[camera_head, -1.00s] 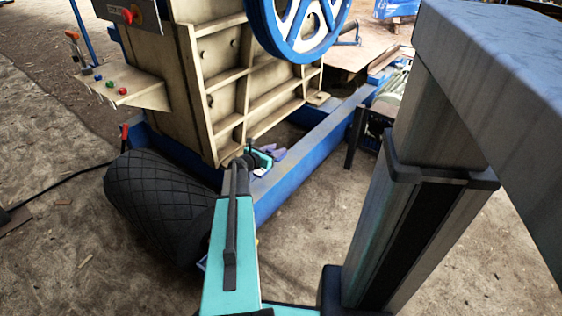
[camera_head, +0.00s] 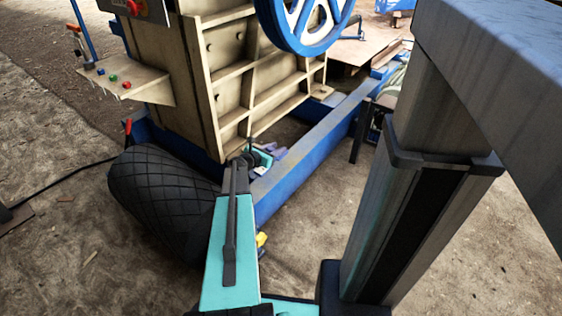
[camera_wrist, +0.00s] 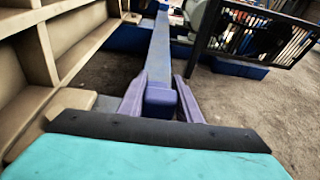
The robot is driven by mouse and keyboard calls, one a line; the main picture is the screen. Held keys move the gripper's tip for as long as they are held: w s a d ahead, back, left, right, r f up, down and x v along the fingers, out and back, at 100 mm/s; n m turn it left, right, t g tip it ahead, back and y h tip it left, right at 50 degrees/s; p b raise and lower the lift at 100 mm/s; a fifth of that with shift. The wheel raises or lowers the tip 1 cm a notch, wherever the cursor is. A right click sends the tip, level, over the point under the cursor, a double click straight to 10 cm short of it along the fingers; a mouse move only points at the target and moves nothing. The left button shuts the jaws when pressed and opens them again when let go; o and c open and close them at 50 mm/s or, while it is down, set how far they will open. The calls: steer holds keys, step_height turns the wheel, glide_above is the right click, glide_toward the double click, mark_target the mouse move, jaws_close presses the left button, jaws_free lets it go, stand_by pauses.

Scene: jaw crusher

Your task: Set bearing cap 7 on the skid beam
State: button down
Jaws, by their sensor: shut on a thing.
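My gripper (camera_head: 271,151) is at the near part of the blue skid beam (camera_head: 318,140), beside the beige crusher body. In the wrist view the two purple fingers of my gripper (camera_wrist: 161,90) are shut on a small blue-violet block, bearing cap 7 (camera_wrist: 161,101). The skid beam (camera_wrist: 160,50) runs straight away behind the cap. The cap hides the beam's surface under it, so I cannot tell whether they touch. In the head view the cap is too small to tell from the fingers.
The ribbed crusher body (camera_head: 235,85) stands close on the left, with a blue flywheel (camera_head: 305,22) above. A black tyre (camera_head: 160,195) lies near my arm. A black slatted frame (camera_wrist: 255,38) stands right of the beam. The dirt floor right of the beam is mostly clear.

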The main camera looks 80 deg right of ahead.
steer(key=shift+f+b, duration=0.35)
steer(key=shift+f, duration=0.95)
steer(key=shift+f+b, duration=1.05)
steer(key=shift+f, duration=1.45)
steer(key=shift+f, duration=0.1)
steer(key=c, duration=1.3)
jaws_free()
steer(key=shift+w+a+r, duration=0.25)
steer(key=shift+a+r, duration=0.05)
steer(key=shift+a, duration=0.2)
steer(key=shift+p+v, duration=1.2)
steer(key=shift+v, duration=1.95)
